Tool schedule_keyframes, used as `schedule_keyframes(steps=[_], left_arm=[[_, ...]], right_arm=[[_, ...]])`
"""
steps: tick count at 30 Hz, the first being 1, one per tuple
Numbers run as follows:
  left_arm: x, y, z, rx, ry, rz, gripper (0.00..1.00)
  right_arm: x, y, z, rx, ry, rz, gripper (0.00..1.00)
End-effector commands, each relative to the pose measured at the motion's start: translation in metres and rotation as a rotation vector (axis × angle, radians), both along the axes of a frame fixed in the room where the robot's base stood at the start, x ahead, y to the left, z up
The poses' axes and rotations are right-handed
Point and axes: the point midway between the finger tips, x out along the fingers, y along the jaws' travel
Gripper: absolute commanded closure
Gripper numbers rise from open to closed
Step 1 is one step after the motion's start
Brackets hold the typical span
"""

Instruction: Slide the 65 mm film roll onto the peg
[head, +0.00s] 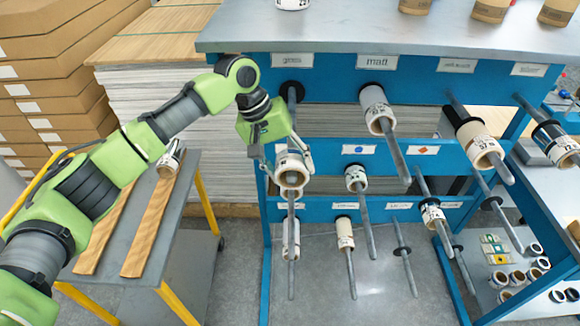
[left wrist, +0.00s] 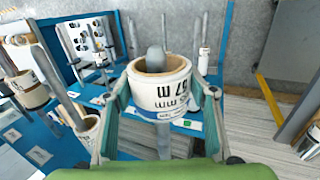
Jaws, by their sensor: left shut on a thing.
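The film roll (head: 291,173), white with a tan core, is held in my left gripper (head: 293,168). In the left wrist view, both fingers press on the sides of the roll (left wrist: 162,98); its printed label is upside down and partly hidden. A grey peg tip (left wrist: 155,58) shows in the roll's bore, so the roll appears to be around the peg near its free end. In the head view this peg (head: 291,110) comes from the rack's top row, under the left label. My right gripper is not in view.
The blue rack (head: 330,150) carries several pegs, some with rolls. A roll on the neighbouring peg (head: 375,110) is close on the right, and another roll (head: 290,240) sits below. A side table (head: 190,215) with wooden rails and a roll (head: 170,162) stands left.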

Motion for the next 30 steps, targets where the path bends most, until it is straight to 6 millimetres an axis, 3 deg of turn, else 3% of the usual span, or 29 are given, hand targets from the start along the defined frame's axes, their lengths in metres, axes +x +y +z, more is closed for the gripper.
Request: schedule_keyframes(steps=[1,3,20,25,30], left_arm=[[0.0,0.0,0.0,0.0,0.0,0.0,0.43],[0.0,0.0,0.0,0.0,0.0,0.0,0.29],[-0.002,0.0,-0.001,0.001,0.0,0.0,0.29],[-0.014,0.0,-0.002,0.001,-0.002,-0.002,0.29],[-0.039,0.001,-0.005,0.001,-0.002,-0.003,0.29]], right_arm=[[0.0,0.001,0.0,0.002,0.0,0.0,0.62],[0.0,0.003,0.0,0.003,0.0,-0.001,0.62],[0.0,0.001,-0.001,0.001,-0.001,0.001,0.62],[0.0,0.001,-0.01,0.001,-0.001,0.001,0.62],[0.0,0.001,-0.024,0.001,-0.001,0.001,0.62]])
